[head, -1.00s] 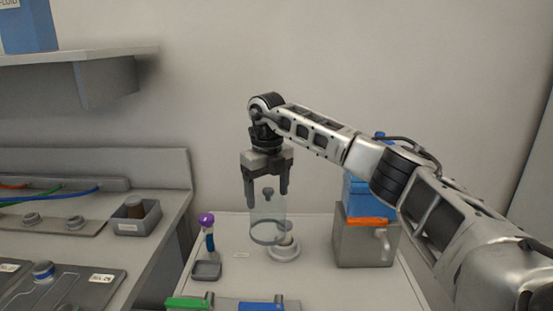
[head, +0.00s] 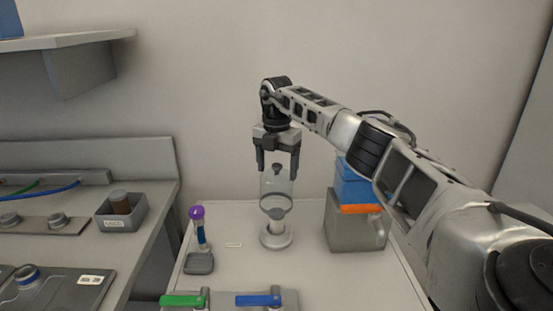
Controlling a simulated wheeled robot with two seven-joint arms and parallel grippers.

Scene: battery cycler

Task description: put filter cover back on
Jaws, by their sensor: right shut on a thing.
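The filter cover (head: 277,187) is a clear cylinder with a dark knob on top, at the middle of the head view. My right gripper (head: 277,167) points down with its fingers on either side of the knob, shut on the cover and holding it upright. The round pale filter base (head: 277,237) stands on the white bench top directly below, and the cover's lower rim lines up with its centre post. I cannot tell whether the rim touches the base. My left gripper is not in view.
A purple-topped tube (head: 197,228) stands in a small dark holder on the left. A grey box (head: 353,226) with blue and orange parts on top stands right of the base. Green (head: 182,300) and blue (head: 258,300) handles lie at the front. The bench top around the base is clear.

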